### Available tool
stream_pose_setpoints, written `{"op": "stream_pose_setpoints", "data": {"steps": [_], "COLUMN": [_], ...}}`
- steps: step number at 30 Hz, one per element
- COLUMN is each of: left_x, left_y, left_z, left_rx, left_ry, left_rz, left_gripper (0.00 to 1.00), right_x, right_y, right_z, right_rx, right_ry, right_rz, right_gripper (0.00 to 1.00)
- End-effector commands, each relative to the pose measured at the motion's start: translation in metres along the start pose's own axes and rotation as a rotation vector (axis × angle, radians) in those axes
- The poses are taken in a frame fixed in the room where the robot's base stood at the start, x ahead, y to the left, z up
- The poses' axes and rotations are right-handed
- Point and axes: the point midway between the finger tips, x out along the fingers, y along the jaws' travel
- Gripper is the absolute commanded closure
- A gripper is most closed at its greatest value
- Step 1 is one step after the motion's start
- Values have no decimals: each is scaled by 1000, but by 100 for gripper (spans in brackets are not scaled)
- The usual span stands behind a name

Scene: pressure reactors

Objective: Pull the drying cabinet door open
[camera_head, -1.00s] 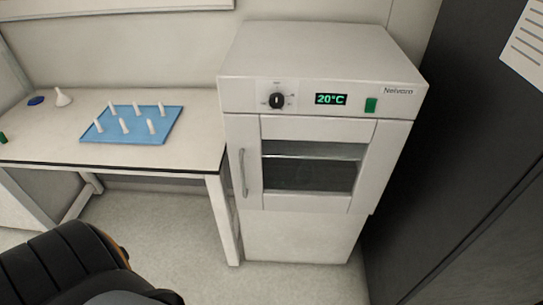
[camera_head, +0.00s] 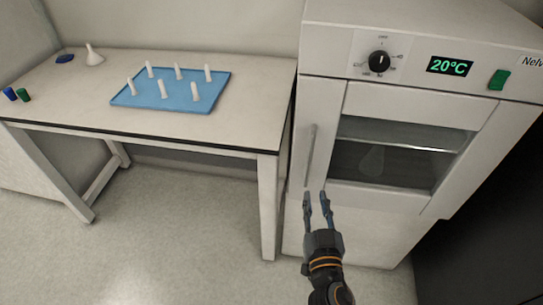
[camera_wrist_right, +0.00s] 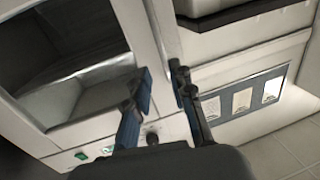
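The white drying cabinet (camera_head: 435,22) stands at the right in the head view. Its door (camera_head: 378,197) is closed and has a dark window. The upright grey door handle (camera_head: 310,155) is on the door's left side. My right gripper (camera_head: 316,196) is open, fingers pointing up, close to the handle's lower end; I cannot tell whether it touches. In the right wrist view the two fingertips (camera_wrist_right: 160,75) are apart with nothing clearly held between them. The door (camera_wrist_right: 138,35) shows at the left there. My left gripper is out of view.
A white table (camera_head: 85,95) stands left of the cabinet, carrying a blue tray (camera_head: 140,98) with several white pegs and a white funnel (camera_head: 94,54). A clear vessel (camera_head: 372,160) shows behind the window. The floor (camera_head: 185,230) before the table is free.

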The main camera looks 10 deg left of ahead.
Motion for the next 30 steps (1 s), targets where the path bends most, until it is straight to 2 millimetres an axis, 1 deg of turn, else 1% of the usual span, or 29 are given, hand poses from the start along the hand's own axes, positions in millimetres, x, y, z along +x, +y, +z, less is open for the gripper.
{"op": "stream_pose_setpoints", "data": {"steps": [1,4,8,15,21,24,27,30], "left_x": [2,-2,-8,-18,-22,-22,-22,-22], "left_y": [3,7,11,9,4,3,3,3], "left_z": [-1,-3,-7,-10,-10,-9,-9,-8], "left_rx": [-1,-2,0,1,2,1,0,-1], "left_ry": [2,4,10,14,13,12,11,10], "left_rz": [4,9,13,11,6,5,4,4], "left_gripper": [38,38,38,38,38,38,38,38], "right_x": [0,6,25,75,112,125,133,137], "right_y": [0,0,0,0,0,0,0,0], "right_z": [-6,-11,-14,-14,-13,-12,-12,-12], "right_rx": [4,6,4,3,4,3,5,5], "right_ry": [15,24,24,23,22,21,21,20], "right_rz": [2,3,3,2,2,2,2,2], "right_gripper": [77,77,77,77,77,77,77,77]}}
